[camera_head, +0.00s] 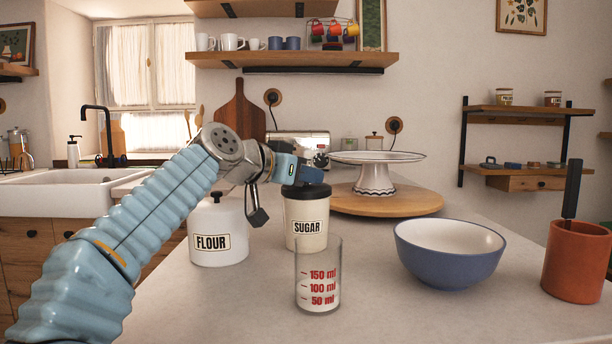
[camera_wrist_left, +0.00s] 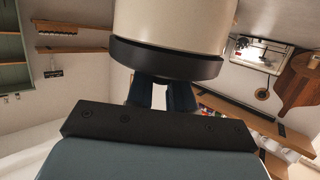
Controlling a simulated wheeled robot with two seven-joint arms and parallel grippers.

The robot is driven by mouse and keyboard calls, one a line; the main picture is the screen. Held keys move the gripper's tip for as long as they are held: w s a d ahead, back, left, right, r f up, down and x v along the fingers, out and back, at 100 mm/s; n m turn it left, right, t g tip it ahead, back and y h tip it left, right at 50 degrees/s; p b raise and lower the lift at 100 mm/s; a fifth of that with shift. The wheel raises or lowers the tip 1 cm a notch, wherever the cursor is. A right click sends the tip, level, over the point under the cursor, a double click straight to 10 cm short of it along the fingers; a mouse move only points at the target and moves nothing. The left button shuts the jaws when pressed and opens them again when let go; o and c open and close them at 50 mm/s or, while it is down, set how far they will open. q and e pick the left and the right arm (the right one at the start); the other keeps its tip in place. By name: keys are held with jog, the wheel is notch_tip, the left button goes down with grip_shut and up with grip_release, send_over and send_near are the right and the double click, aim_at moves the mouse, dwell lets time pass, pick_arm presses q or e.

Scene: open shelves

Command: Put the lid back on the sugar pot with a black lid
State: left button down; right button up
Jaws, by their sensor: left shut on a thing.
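The cream sugar pot (camera_head: 307,227), labelled SUGAR, stands upright on the counter. Its black lid (camera_head: 308,191) is at the top of the pot, level with the rim. In the left wrist view the black lid (camera_wrist_left: 165,58) lies against the end of the pot (camera_wrist_left: 172,22), with no clear gap between them. My left gripper (camera_head: 306,177) is above the lid, with its fingers (camera_wrist_left: 162,95) closed at the lid's top. The lid's knob is hidden between the fingers. My right gripper is not in view.
A white flour pot (camera_head: 217,238) stands left of the sugar pot. A measuring glass (camera_head: 318,277) stands in front. A blue bowl (camera_head: 449,258) and terracotta pot (camera_head: 573,262) are to the right. A white cake stand (camera_head: 375,181) on a round board (camera_head: 420,203) is behind.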

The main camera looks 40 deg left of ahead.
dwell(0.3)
pick_arm(q)
jog(key=shift+c, duration=2.2)
grip_release()
jog(key=shift+r, duration=0.25)
notch_tip(320, 180, up, 2)
jog(key=p, duration=0.2)
jog(key=shift+r+p, duration=0.2)
jog(key=shift+p, duration=0.15)
jog(key=shift+r+p, duration=1.85)
jog(key=shift+r, duration=0.25)
jog(key=shift+c, duration=0.2)
